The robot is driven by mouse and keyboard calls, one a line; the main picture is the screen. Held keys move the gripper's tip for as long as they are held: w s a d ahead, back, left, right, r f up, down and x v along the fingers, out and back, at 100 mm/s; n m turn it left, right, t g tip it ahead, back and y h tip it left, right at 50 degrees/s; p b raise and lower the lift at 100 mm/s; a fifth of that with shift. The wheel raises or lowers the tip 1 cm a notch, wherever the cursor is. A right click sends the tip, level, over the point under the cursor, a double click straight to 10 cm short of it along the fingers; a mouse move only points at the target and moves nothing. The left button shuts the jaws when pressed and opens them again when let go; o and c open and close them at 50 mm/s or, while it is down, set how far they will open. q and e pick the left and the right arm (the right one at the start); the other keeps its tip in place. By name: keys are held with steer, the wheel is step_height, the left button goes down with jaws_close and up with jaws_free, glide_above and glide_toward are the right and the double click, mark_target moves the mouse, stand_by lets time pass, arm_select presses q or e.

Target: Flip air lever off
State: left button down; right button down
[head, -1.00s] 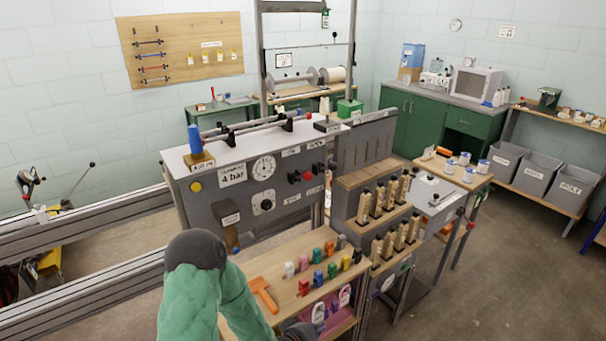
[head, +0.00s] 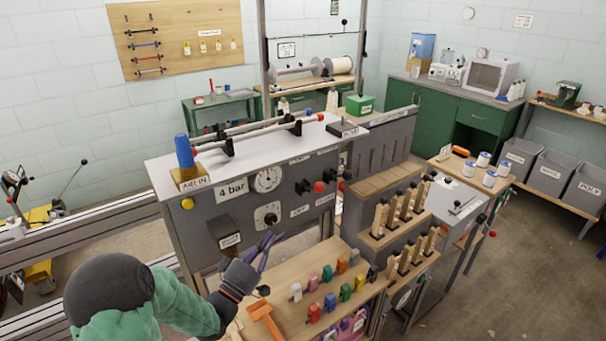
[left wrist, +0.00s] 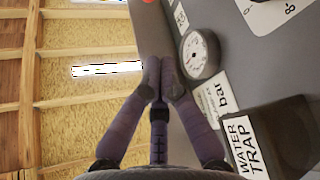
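The air lever (head: 184,151) is a blue handle standing upright on a brass block (head: 190,178). The block carries an "AIR IN" label and sits on the top left corner of the grey machine (head: 220,205). My left gripper (head: 271,237) has purple fingers and is in front of the machine's panel, below and right of the lever, apart from it. In the left wrist view its fingertips (left wrist: 160,68) meet with nothing seen between them. That view also shows the round gauge (left wrist: 198,53) and the "WATER TRAP" box (left wrist: 262,140), but not the lever. My right gripper is out of view.
A wooden shelf (head: 290,325) with several coloured pegs and an orange tool (head: 265,318) lies below my left gripper. Wooden blocks in racks (head: 395,215) stand to the right. A rod (head: 260,132) on black supports lies on the machine top beside the lever.

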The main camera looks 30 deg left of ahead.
mark_target(311, 187)
arm_select(q)
steer(key=shift+s+r, duration=0.1)
steer(key=shift+r, duration=0.05)
steer(key=b+x, duration=0.2)
steer(key=x, duration=1.8)
steer(key=shift+b, duration=0.3)
